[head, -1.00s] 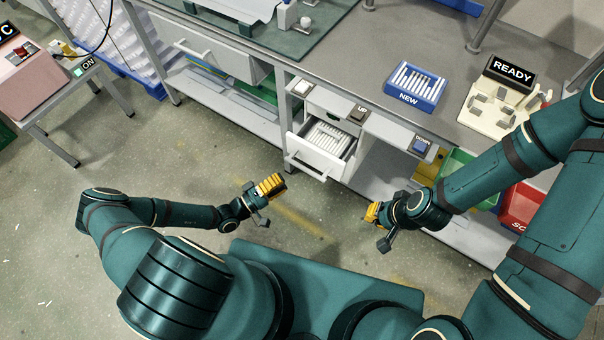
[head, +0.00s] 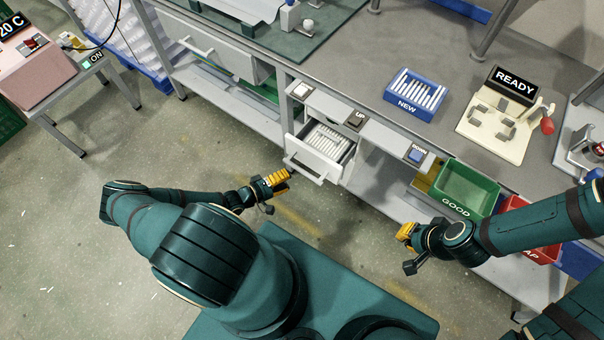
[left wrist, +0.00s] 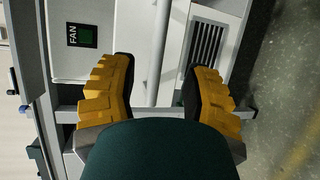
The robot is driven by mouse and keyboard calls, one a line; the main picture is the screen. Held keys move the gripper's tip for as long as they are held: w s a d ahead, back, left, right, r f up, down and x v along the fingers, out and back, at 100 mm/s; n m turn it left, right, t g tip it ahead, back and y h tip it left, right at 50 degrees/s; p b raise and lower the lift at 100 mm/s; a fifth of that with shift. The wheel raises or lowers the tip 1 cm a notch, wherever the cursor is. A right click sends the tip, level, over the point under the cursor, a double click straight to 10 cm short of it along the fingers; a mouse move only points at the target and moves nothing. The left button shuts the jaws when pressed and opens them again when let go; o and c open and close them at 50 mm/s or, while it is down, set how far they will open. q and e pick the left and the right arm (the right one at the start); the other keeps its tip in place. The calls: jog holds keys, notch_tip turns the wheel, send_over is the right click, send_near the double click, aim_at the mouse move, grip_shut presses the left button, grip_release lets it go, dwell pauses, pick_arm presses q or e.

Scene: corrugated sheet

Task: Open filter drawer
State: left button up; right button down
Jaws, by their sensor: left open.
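A white drawer (head: 315,158) under the bench stands pulled out, with a pleated white insert (head: 328,140) showing inside. A bar handle (head: 304,173) runs along its front. My left gripper (head: 287,180) is open just left of this handle; the head view does not show whether they touch. In the left wrist view, a pale bar (left wrist: 162,45) lies ahead between the spread yellow fingers of my left gripper (left wrist: 158,85). A panel marked FAN (left wrist: 82,36) and a slotted vent (left wrist: 206,48) flank the bar. My right gripper (head: 406,236) hangs before the bench; its jaw opening is unclear.
The bench top (head: 345,75) carries a blue NEW tray (head: 414,105) and a cream fixture (head: 488,135) by a READY sign (head: 512,84). UP (head: 355,121) and DOWN (head: 416,155) buttons line the edge.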

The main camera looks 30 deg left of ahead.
pick_arm(q)
jog(key=b+x, duration=0.1)
jog(key=x, duration=0.5)
jog(key=shift+w+d, duration=0.2)
jog(key=shift+w, duration=0.1)
grip_shut()
jog(key=shift+f, duration=0.1)
